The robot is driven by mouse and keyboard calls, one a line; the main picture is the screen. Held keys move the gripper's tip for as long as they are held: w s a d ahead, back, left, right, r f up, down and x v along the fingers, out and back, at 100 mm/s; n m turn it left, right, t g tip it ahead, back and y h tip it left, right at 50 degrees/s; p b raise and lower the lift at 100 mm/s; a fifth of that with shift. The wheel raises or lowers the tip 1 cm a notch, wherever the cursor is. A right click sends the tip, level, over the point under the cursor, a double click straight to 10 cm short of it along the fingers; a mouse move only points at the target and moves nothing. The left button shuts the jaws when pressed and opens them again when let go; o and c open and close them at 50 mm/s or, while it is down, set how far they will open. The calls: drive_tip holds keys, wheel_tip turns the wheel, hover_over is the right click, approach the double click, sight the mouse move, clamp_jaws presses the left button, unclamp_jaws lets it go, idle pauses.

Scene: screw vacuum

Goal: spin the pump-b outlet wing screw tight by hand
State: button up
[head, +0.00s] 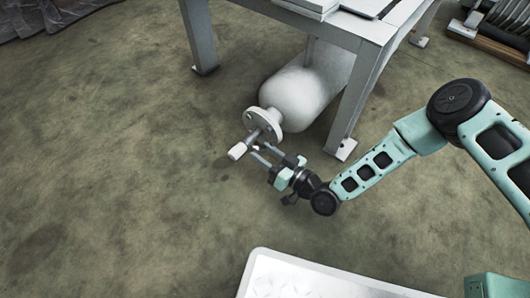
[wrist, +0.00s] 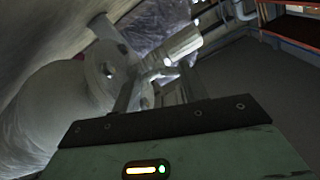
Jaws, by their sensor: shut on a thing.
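A pale tank (head: 300,95) lies under the table with a round flange (head: 265,123) on its near end. A short metal pipe runs from the flange to a white cylindrical end piece (head: 237,151). My gripper (head: 262,153) reaches in from the right, its fingers beside the pipe. In the wrist view my gripper (wrist: 158,78) is shut on a small pale metal piece (wrist: 152,76), which appears to be the wing screw, next to the pipe. The fingers hide part of it. The flange (wrist: 100,72) and the white end piece (wrist: 183,42) also show in the wrist view.
A grey table (head: 340,30) stands over the tank, its near leg (head: 352,105) behind my gripper. A white tray (head: 300,280) is at the bottom. A rack (head: 495,30) stands at the top right.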

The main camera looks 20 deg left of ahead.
drive_tip(key=shift+f+m, duration=0.1)
drive_tip(key=shift+m, duration=0.8)
drive_tip(key=shift+s, duration=0.1)
drive_tip(key=o, duration=1)
drive_tip(key=p+v, duration=0.7)
drive_tip(key=v, duration=1)
drive_tip(key=shift+d, duration=0.25)
drive_tip(key=shift+s, duration=0.1)
